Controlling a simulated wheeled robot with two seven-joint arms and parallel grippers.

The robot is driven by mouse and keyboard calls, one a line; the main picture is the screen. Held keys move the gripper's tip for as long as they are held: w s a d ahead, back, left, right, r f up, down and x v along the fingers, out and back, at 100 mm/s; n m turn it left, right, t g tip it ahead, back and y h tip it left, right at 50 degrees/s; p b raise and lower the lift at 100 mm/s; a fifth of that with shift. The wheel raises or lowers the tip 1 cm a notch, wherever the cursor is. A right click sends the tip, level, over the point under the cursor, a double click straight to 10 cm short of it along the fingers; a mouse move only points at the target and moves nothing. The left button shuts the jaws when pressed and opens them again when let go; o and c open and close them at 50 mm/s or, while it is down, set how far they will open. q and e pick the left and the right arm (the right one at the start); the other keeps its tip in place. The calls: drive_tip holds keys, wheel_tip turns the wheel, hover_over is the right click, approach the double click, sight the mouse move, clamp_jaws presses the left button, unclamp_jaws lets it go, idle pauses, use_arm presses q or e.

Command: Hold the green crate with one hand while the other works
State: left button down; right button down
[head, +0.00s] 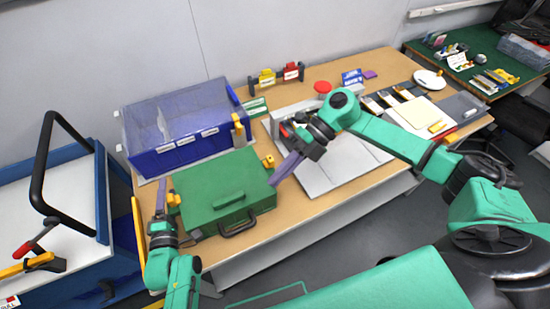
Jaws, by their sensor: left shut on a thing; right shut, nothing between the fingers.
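The green crate (222,182) sits on the wooden table with its lid down. It has a dark handle at its front and yellow parts on its sides. My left gripper (161,192) is at the crate's left side, its purple fingers upright by the yellow side part (173,199). It is shut on the crate there; the exact contact is hard to see. My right gripper (279,178) is shut and empty, its purple fingers slanting down to the left beside the crate's right edge. Whether they touch the crate cannot be told.
A blue bin with a clear cover (182,141) stands behind the crate. A grey-white plate (340,164) lies right of it, under my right arm. A red button (323,87), small cards and a white dish (429,79) are farther back. A blue cart (60,240) stands at left.

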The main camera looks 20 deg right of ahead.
drive_tip(key=w+d+f+n+t+y, duration=0.1)
drive_tip(key=d+f+n+t, duration=0.2)
drive_tip(key=n, duration=0.7)
drive_tip(key=w+d+f+n+t+y, duration=0.1)
drive_tip(key=w+d+f+n+t, duration=0.1)
drive_tip(key=d+n+t, duration=0.4)
drive_tip(key=w+d+f+n+t+y, duration=0.1)
drive_tip(key=d+f+n+t, duration=0.2)
drive_tip(key=n, duration=1)
drive_tip(key=d+t, duration=0.2)
drive_tip(key=d, duration=0.3)
drive_tip(key=shift+w+d+f+n+y, duration=0.2)
drive_tip(key=shift+f+n+y, duration=0.1)
drive_tip(key=shift+f+y, duration=0.1)
drive_tip(key=shift+a, duration=0.1)
approach(271, 156)
drive_tip(key=w+x, duration=0.1)
drive_tip(key=x, duration=0.5)
drive_tip(key=shift+s+d+f, duration=0.25)
drive_tip(key=shift+s+f, duration=0.1)
